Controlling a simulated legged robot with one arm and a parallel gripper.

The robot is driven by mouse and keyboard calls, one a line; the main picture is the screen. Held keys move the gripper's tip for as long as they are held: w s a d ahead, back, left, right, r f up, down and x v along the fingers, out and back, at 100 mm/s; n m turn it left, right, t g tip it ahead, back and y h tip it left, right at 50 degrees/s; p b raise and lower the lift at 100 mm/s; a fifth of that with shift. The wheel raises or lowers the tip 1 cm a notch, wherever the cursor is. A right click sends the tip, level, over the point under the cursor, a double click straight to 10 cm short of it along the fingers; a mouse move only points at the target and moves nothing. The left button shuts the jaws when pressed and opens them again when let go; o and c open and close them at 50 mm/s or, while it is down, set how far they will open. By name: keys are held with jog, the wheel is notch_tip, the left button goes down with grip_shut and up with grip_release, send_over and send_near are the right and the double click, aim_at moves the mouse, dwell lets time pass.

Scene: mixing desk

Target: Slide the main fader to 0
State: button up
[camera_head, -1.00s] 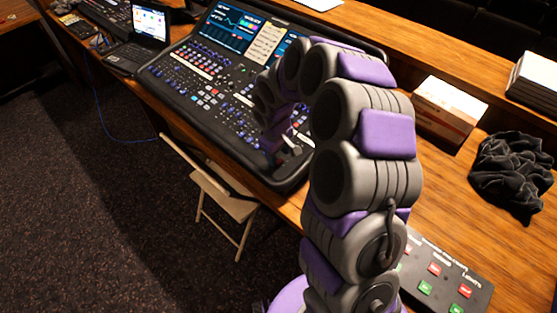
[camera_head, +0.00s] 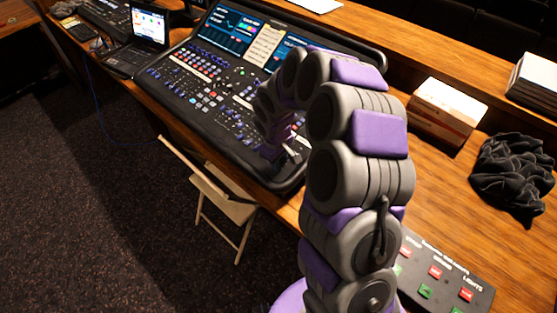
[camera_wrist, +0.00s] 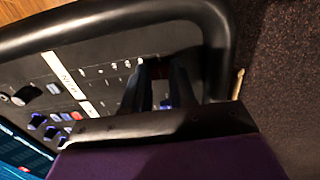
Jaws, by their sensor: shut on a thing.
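The mixing desk (camera_head: 205,110) stands on the wooden counter, with its screens at the back. My gripper (camera_head: 273,152) is low over the desk's front right part, and my arm hides much of that corner. In the wrist view, the two dark fingers of my gripper (camera_wrist: 162,88) reach down onto the panel near the desk's thick rounded rim (camera_wrist: 218,50). They are shut on the main fader, whose cap is mostly hidden between them. The scale marks beside it are too small to read. A white label strip (camera_wrist: 68,78) lies on the panel to the left.
A laptop (camera_head: 140,40) stands left of the desk. A cardboard box (camera_head: 445,110), a black cloth (camera_head: 512,170) and a button panel marked LIGHTS (camera_head: 445,275) are on the counter to the right. A folding chair (camera_head: 222,200) stands below the front edge.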

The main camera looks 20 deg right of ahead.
aim_at(294, 152)
jog(key=shift+s, duration=0.1)
grip_shut()
jog(key=w+d+p, duration=0.1)
jog(key=d, duration=0.1)
jog(key=w+d+p, duration=0.1)
jog(key=d+p, duration=0.1)
jog(key=w+d+p, duration=0.1)
jog(key=w, duration=0.1)
jog(key=shift+d+r, duration=0.4)
jog(key=shift+w+d+f, duration=0.1)
jog(key=shift+d, duration=0.1)
jog(key=o, duration=0.8)
grip_release()
jog(key=shift+c, duration=0.2)
